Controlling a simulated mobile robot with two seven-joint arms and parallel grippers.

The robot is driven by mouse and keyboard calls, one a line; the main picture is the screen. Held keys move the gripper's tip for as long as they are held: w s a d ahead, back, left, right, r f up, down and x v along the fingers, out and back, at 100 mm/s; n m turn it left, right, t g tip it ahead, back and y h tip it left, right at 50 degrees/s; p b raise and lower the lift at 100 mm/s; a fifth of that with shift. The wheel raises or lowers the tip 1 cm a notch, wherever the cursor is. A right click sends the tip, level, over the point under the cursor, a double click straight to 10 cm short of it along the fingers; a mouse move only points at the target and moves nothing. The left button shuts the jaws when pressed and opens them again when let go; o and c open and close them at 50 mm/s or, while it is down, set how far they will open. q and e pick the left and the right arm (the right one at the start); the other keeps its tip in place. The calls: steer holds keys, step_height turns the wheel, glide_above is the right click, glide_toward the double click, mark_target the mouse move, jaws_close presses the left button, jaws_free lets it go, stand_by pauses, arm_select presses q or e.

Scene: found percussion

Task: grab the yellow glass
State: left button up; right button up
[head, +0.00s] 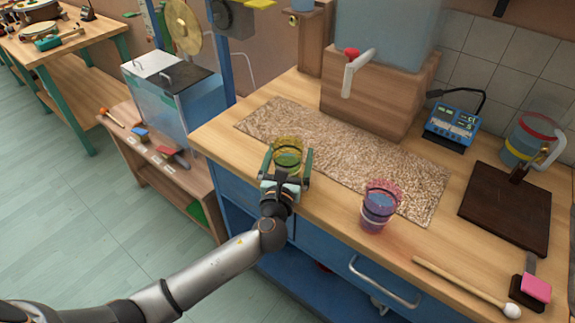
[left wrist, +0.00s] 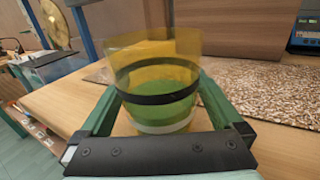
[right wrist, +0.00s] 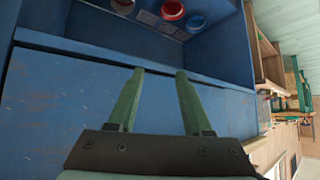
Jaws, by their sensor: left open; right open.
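The yellow glass (head: 288,150) stands upright on the wooden counter, at the near left edge of a speckled mat. It is see-through yellow, with a dark band and green contents. In the left wrist view the yellow glass (left wrist: 155,80) stands between the fingers of my left gripper (left wrist: 155,95). My left gripper (head: 289,163) is open, with one finger on each side of the glass; contact is not clear. My right gripper (right wrist: 155,90) is open and empty, in front of a blue cabinet.
A pink-and-purple glass (head: 378,205) stands to the right on the counter (head: 330,205). A mallet (head: 465,285) lies near the front edge. A dark board (head: 505,210) and a blue meter (head: 452,125) are farther right. A tap (head: 355,70) overhangs the mat (head: 345,155).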

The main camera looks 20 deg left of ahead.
arm_select(q)
jaws_close()
stand_by(0.8)
